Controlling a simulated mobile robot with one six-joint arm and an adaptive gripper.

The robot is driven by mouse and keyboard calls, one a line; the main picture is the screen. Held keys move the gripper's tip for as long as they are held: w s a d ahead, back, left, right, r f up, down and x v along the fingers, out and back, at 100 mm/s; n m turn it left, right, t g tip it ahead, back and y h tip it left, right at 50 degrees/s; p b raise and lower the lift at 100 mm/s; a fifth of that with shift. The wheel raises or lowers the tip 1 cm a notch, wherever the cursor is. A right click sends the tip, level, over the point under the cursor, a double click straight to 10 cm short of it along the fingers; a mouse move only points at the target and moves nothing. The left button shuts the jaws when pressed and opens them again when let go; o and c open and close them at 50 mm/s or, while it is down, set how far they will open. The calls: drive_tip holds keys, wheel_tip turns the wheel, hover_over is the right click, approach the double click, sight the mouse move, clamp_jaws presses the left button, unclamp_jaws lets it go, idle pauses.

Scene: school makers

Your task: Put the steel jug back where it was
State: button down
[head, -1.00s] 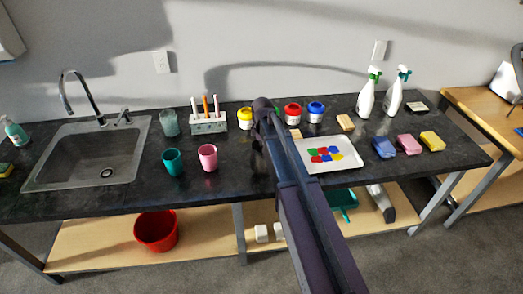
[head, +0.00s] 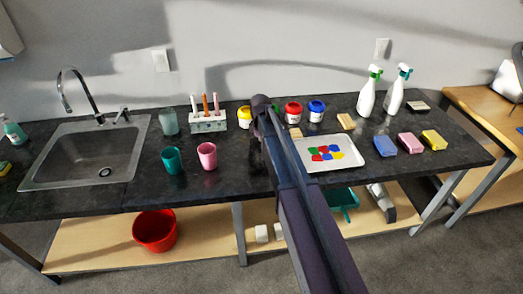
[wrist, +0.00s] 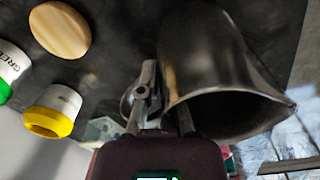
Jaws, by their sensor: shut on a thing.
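The steel jug (wrist: 215,65) fills the upper right of the wrist view, with its wide dark mouth towards the camera. My gripper (wrist: 155,98) is shut at the jug's handle side, close against its body. The exact grip is partly hidden. I cannot tell whether the jug's base touches the counter. In the head view my arm covers the jug and the gripper, above the middle of the dark counter (head: 120,190).
Yellow (head: 244,117), red (head: 293,113) and blue (head: 316,111) paint jars stand near my arm. A teal cup (head: 173,161), a pink cup (head: 207,156) and a brush holder (head: 208,122) are left. A paint tray (head: 352,160) lies right. The sink (head: 95,155) is far left.

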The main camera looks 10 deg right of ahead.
drive_tip(key=shift+f+b, duration=0.7)
drive_tip(key=shift+f, duration=0.35)
drive_tip(key=shift+f, duration=0.2)
drive_tip(key=c, duration=0.8)
unclamp_jaws()
drive_tip(key=shift+r, duration=0.1)
drive_tip(key=shift+r, duration=0.15)
wheel_tip(320, 180, up, 12)
drive_tip(key=p, duration=1.2)
drive_tip(key=shift+s+a, duration=0.2)
drive_tip(key=shift+s, duration=0.05)
